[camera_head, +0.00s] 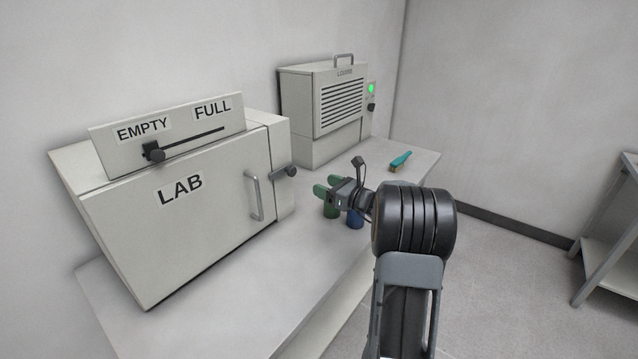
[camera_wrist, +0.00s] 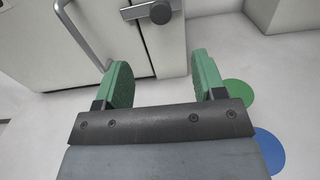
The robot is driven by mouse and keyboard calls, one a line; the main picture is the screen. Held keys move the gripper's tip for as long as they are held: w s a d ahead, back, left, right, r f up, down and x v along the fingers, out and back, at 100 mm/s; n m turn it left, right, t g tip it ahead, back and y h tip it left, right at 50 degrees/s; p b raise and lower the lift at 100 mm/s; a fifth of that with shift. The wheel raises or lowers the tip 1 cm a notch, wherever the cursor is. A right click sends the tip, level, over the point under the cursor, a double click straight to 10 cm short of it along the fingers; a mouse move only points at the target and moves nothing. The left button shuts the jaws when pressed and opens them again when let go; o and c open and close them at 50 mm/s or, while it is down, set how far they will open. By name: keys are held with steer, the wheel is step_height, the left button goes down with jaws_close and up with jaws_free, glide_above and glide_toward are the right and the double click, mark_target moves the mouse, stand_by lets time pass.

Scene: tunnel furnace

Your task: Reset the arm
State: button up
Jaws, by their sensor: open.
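My gripper (camera_head: 327,186) is open and empty above the bench, in front of the LAB furnace door at its right side. My black arm reaches in from the lower right of the head view. The green piece (camera_wrist: 239,93) and the blue piece (camera_wrist: 269,151) lie right of the fingers in the wrist view.
The LAB furnace (camera_head: 150,225) has a shut door with a handle (camera_head: 254,197) and latch knob (camera_head: 291,171). Its slider knob (camera_head: 155,152) is at EMPTY. A vented unit (camera_head: 325,110) with a green light and a teal brush (camera_head: 400,161) are farther back. A shelf (camera_head: 610,235) stands right.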

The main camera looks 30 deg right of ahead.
steer(key=s+a+f+n+g, duration=0.9)
steer(key=s+a+n+g, duration=0.1)
steer(key=n, duration=0.3)
steer(key=s+a+r+n+g+h, duration=0.1)
steer(key=s+a+n+h, duration=0.1)
steer(key=s+n, duration=0.4)
steer(key=s+a+r+n+g+h+p, duration=0.1)
steer(key=s+a+r+n+h, duration=0.1)
steer(key=s+a+n, duration=0.3)
steer(key=s+a+r+n+h, duration=0.2)
steer(key=s+a+n+h, duration=0.1)
steer(key=s+n, duration=0.3)
steer(key=shift+s+a+r+n+g+h, duration=0.2)
steer(key=shift+s+r+n+g+h, duration=0.15)
steer(key=shift+n, duration=0.35)
